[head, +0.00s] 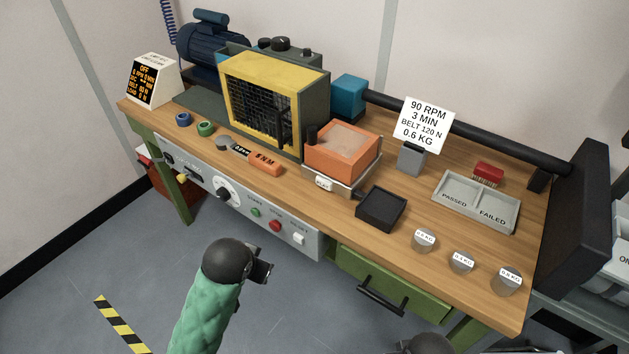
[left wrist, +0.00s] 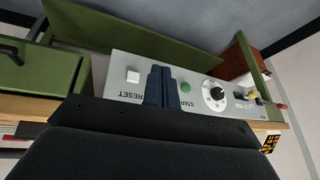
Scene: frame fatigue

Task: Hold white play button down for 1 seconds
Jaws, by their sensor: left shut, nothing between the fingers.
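The white button (head: 299,238), labelled RESET, is at the right end of the grey control panel (head: 204,183) on the bench front. No play symbol is readable on it. It also shows in the left wrist view (left wrist: 133,77), just left of my fingers. My left gripper (head: 264,268) is shut and empty, in front of the panel and below the button, apparently apart from it. In the left wrist view its dark fingers (left wrist: 162,84) lie together between the RESET and START buttons and hide the button between them.
Beside the white button are a red button (head: 275,225), a green button (head: 255,212) and a dial (head: 227,188). A green drawer (head: 390,287) with a black handle is right of the panel. Floor in front is mostly clear. Weights, trays and a yellow-framed guard stand on the benchtop.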

